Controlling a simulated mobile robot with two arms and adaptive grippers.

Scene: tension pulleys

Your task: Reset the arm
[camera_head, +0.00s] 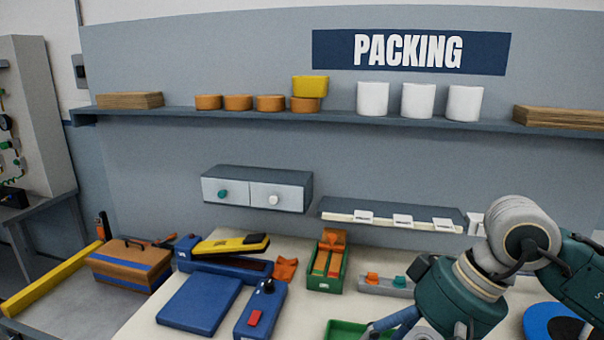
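One of my arms (480,270), dark green and grey, comes in from the right edge and reaches over the right part of the worktable (140,325). Its lower end runs out of the bottom of the view, so its gripper is hidden. My other arm and its gripper do not show. The task names no object besides the arm.
A drawer unit (258,187) and a loaded shelf (220,115) are on the wall behind.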

